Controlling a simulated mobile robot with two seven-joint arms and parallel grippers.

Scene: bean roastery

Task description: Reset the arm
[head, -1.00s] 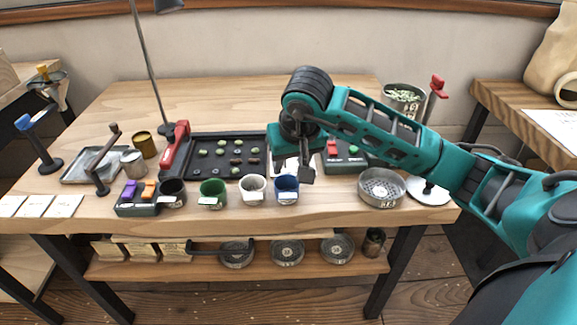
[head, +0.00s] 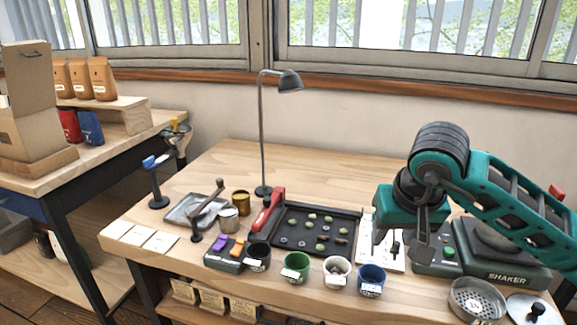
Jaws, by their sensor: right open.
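My right arm comes in from the right. Its teal gripper (head: 400,245) points down over the right part of the bench (head: 225,165), in front of a white panel (head: 394,262) and beside the black tray. The jaws are open and nothing shows between them. How high the fingers are above the bench is hard to tell. My left gripper is not in view.
Below the gripper stand a blue cup (head: 371,280), a white cup (head: 337,272) and a green cup (head: 296,266). The black tray (head: 290,247) holds several beans. A shaker (head: 505,268) and sieve (head: 476,300) are at right; a lamp (head: 263,130) stands behind.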

